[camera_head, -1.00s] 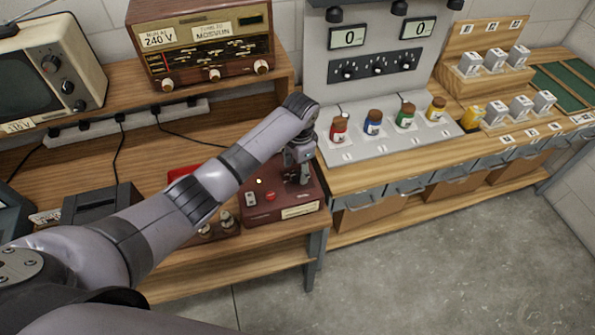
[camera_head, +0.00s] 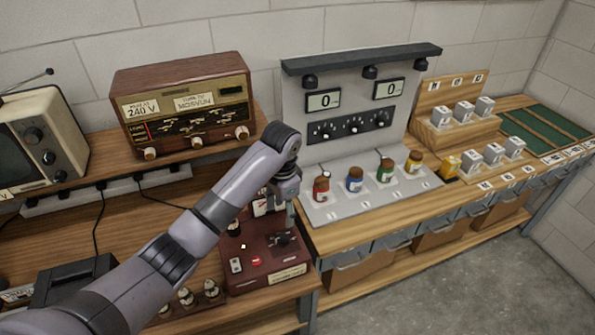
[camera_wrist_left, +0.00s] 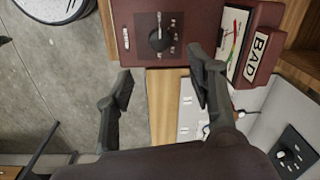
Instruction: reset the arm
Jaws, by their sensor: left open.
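My left arm reaches in from the lower left of the head view. Its gripper (camera_head: 288,208) points down at the back right of a dark red tester box (camera_head: 243,282), near the gap between the two benches. In the left wrist view the gripper (camera_wrist_left: 160,80) is open, its two fingers wide apart with nothing between them. The tester box, with its dark knob (camera_wrist_left: 160,38), lies beyond the fingers there. The gripper appears apart from the box. My right gripper is in neither view.
A brown radio (camera_head: 185,100) and a television (camera_head: 40,140) stand on the left shelf. Several capped jars, such as the red one (camera_head: 321,188), stand on a grey metering panel (camera_head: 350,207). A "BAD" box (camera_wrist_left: 255,55) is close to one finger. Grey floor (camera_head: 450,290) is clear in front.

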